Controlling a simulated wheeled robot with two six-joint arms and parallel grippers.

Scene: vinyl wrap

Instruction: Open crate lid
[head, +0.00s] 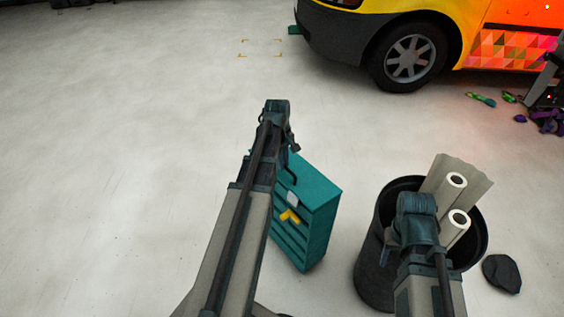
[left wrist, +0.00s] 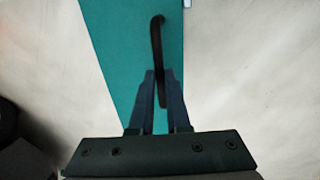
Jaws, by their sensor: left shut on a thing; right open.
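The crate (head: 318,190) is a teal box on the floor in the middle of the head view, with slatted sides and a flat teal top. The top also fills the middle of the left wrist view (left wrist: 120,50). A thin black curved handle (left wrist: 157,40) stands out against the teal. My left gripper (left wrist: 161,78) is shut on this handle, with its fingers at the handle's near end. In the head view my left arm hides part of the crate. My right arm reaches over a black bin; its fingers are hidden.
The black bin (head: 372,275) holds white rolls (head: 457,225) right of the crate. A dark stone-like lump (head: 502,273) lies beside it. A yellow and orange vehicle (head: 350,35) stands at the back right. The floor to the left is clear.

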